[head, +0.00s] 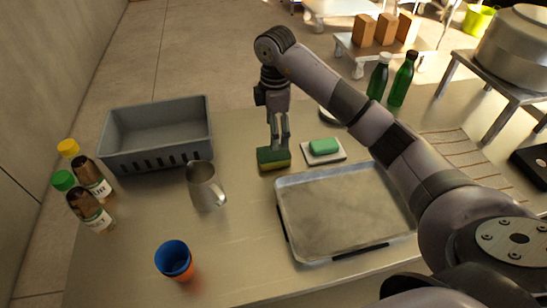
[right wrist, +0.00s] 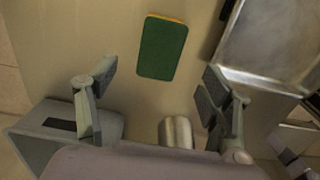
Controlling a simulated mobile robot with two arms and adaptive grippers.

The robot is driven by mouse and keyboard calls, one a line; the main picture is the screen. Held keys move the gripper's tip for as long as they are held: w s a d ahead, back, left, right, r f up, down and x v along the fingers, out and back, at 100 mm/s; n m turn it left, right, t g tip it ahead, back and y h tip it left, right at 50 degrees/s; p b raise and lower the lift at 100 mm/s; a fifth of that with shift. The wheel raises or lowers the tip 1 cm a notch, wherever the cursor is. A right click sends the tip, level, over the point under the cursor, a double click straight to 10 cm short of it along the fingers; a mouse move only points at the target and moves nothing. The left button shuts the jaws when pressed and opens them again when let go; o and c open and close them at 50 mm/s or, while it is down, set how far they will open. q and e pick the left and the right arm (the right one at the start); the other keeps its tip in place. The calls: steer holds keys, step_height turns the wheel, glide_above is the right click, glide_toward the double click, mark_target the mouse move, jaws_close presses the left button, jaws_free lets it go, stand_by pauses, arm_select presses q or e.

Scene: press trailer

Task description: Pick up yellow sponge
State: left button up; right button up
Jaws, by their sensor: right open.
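The yellow sponge (head: 274,161) lies on the metal table, with a green scouring layer on top and yellow showing at its side. In the right wrist view the sponge (right wrist: 162,48) shows its green face, with a thin yellow edge. My right gripper (head: 279,140) points down just above the sponge in the head view; its fingertips overlap the sponge's far edge in the picture. In the right wrist view the fingers (right wrist: 155,82) are spread apart, with nothing between them, and the sponge lies beyond them. My left gripper is not in view.
A green bar on a white dish (head: 337,157) sits close to the right of the sponge. A metal tray (head: 290,228) lies in front, a metal pitcher (head: 204,185) and grey crate (head: 155,160) to the left. An orange-blue cup (head: 174,262) stands near the front.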

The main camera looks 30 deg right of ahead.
mark_target(274, 152)
step_height(274, 152, down, 3)
steer(key=shift+f, duration=0.1)
steer(key=shift+s+f+p, duration=0.1)
steer(key=shift+f+p, duration=0.45)
steer(key=shift+p, duration=0.05)
step_height(274, 152, down, 4)
steer(key=shift+a+r+p, duration=0.15)
steer(key=shift+r+p, duration=0.05)
steer(key=shift+p, duration=0.45)
steer(key=shift+f, duration=0.4)
steer(key=shift+c, duration=0.2)
steer(key=c, duration=0.8)
